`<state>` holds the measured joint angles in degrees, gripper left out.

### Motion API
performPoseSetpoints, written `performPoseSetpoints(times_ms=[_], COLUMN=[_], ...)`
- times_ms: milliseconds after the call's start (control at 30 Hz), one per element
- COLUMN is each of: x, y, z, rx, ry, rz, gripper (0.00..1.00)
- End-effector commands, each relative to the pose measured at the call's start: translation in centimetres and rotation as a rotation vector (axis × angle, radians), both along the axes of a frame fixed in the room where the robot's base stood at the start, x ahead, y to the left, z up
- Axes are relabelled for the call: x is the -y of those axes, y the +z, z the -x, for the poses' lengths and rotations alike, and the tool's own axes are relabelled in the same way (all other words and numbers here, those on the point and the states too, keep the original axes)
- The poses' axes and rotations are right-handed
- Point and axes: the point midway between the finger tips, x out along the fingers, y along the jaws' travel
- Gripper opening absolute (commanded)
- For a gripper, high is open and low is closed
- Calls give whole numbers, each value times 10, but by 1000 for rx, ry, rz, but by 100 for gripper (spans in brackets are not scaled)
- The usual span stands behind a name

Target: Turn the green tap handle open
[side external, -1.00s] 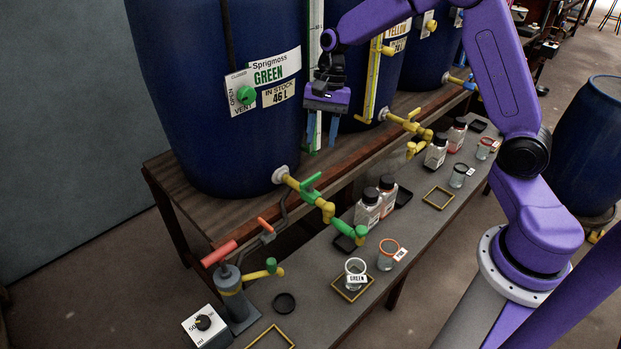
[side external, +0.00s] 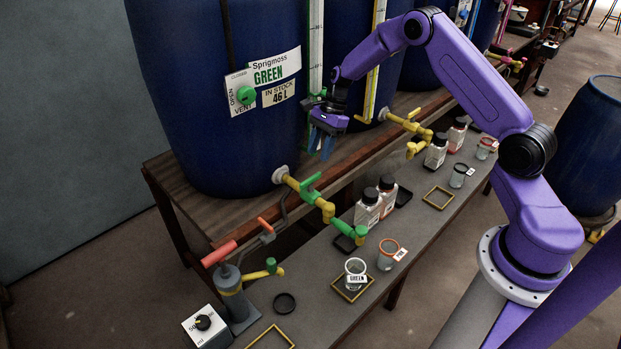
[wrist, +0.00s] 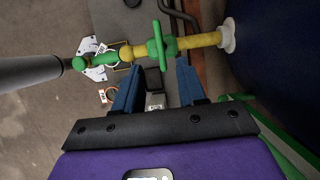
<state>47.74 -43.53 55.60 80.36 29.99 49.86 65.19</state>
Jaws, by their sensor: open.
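The green tap handle (side external: 310,184) sits on the yellow tap pipe at the foot of the blue vat labelled GREEN (side external: 215,70). It also shows in the wrist view (wrist: 158,45), beyond the fingertips, as a bar lying across the pipe. My gripper (side external: 322,150) is open and empty, pointing down, above and slightly right of the handle and apart from it. Its two blue fingers (wrist: 155,85) frame a gap in the wrist view. The green spout (side external: 350,230) ends above the bench near a glass beaker marked GREEN (side external: 356,270).
The narrow bench (side external: 320,300) holds bottles (side external: 368,210), an orange-rimmed beaker (side external: 388,254) and a hand pump (side external: 232,290). A yellow tap (side external: 408,124) sticks out at right. A green-edged level gauge (side external: 315,60) stands close behind my gripper.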

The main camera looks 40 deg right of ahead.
Motion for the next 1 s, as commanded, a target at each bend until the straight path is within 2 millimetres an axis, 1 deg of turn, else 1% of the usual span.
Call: performPoseSetpoints(times_ms=[33,300,500,700,967,1000], x=[-4,-23,-33,-37,-38,-37], y=[-10,-56,-79,-89,-89,-89], z=[1,1,0,0,0,0], rx=[-4,-2,0,1,1,1], ry=[3,3,3,2,2,2], rz=[0,1,1,1,1,1], gripper=[40,40,40,40,40,34])
